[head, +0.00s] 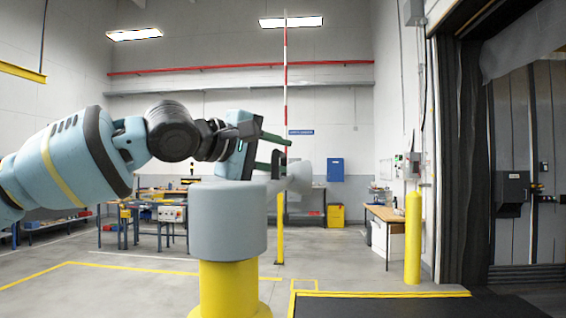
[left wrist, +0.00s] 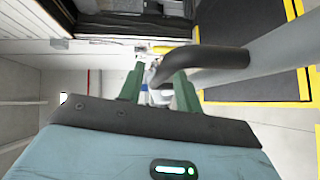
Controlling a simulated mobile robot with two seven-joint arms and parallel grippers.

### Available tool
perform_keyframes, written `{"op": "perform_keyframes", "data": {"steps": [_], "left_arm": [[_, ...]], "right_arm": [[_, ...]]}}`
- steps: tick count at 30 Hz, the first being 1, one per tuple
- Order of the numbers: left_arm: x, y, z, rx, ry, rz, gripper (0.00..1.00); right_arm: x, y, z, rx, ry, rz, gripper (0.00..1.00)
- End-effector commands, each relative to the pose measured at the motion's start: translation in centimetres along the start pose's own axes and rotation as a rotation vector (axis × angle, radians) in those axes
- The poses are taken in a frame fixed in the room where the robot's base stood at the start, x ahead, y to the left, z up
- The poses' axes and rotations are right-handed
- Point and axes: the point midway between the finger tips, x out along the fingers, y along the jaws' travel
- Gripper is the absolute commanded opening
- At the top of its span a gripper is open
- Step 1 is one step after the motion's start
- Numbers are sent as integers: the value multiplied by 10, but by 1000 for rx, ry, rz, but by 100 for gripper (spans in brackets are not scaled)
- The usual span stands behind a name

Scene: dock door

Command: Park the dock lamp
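A thick grey drum (head: 228,220) stands on a yellow post in the middle of the head view; it seems to be the base of the dock lamp. A rounded grey part (head: 299,176) shows at its upper right. In the left wrist view a grey arm (left wrist: 262,56) comes in from the right, with a dark curved handle (left wrist: 208,57) near its end. My left gripper (head: 274,152) is just above the drum. Its green fingers (left wrist: 157,88) are apart, with the handle's tip at the gap between them. I cannot tell whether they touch it. My right gripper is not seen.
A yellow bollard (head: 413,238) stands before the dock door opening (head: 520,165) on the right. A dark floor plate (head: 400,306) with yellow edging lies at the front right. Workbenches (head: 150,215) stand at the back left. The floor at left is clear.

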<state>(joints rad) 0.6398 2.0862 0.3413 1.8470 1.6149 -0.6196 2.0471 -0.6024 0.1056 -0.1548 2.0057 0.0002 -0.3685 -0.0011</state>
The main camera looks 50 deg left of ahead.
Motion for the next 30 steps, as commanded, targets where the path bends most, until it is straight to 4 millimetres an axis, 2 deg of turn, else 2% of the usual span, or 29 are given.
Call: {"op": "perform_keyframes", "data": {"steps": [4,13,14,21,30], "left_arm": [[9,0,0,1,0,-1,34],[11,1,0,1,-1,2,34],[10,1,0,1,-1,2,33],[10,1,0,1,-1,2,2],[10,1,0,1,0,2,0]], "right_arm": [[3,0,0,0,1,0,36],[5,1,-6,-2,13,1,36],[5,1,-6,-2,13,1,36],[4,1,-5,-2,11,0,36],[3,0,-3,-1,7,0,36]]}}
